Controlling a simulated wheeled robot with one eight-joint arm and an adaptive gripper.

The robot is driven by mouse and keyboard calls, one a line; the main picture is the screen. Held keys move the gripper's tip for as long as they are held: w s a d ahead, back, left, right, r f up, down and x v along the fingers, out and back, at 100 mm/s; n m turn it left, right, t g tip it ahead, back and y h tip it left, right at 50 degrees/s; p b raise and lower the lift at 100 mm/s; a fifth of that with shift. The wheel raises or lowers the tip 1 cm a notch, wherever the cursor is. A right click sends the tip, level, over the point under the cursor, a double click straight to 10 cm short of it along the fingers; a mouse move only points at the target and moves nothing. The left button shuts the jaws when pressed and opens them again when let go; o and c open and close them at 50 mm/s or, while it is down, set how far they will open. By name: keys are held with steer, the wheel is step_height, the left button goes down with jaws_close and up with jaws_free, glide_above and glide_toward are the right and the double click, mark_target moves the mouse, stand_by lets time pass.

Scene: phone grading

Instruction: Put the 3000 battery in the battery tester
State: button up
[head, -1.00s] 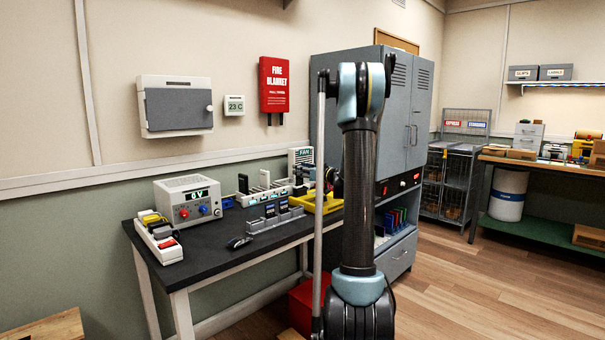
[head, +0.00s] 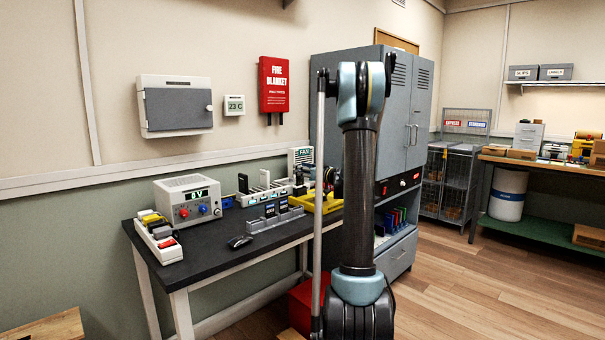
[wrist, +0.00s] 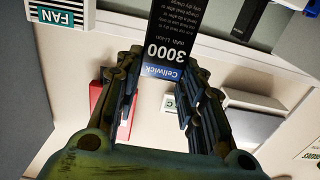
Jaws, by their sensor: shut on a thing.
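My gripper (wrist: 164,68) is shut on a dark battery in the wrist view. The battery (wrist: 172,30) has a blue band, and its label reads "Cellwick" and "3000", upside down in the picture. Its far end runs out of the top of the picture. In the head view the gripper is small and dark above the back of the bench, partly hidden by my arm. A grey box (head: 188,197) with a "0 V" display and red and blue knobs stands on the bench. I cannot tell for sure which device is the battery tester.
The black bench (head: 205,255) also carries a grey slotted rack (head: 276,219) with dark batteries, a white slotted stand (head: 262,192), a yellow tray (head: 325,204), a power strip (head: 158,238) and a mouse (head: 240,241). A tall grey cabinet (head: 400,110) stands to the right.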

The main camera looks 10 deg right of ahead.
steer(key=shift+f, duration=1.2)
steer(key=o, duration=1.2)
steer(key=shift+c, duration=0.2)
steer(key=v, duration=1.2)
steer(key=s+a+f+m+g+h, duration=0.1)
steer(key=s+a+f+g, duration=0.25)
steer(key=s+a, duration=0.5)
steer(key=s+a+f+m+g+h, duration=0.15)
steer(key=s+a+g, duration=0.3)
steer(key=s, duration=0.75)
steer(key=s+d+f+m+g+h, duration=0.1)
steer(key=s+f, duration=0.3)
steer(key=s, duration=0.5)
steer(key=s+d+f+m+g+h, duration=0.2)
steer(key=s+d+f+h, duration=0.1)
steer(key=s, duration=0.6)
steer(key=s+d+f+m+g+h, duration=0.1)
steer(key=s+d+f+h, duration=0.2)
steer(key=s+f, duration=0.3)
steer(key=s+h, duration=0.1)
steer(key=s, duration=0.2)
steer(key=shift+s, duration=0.3)
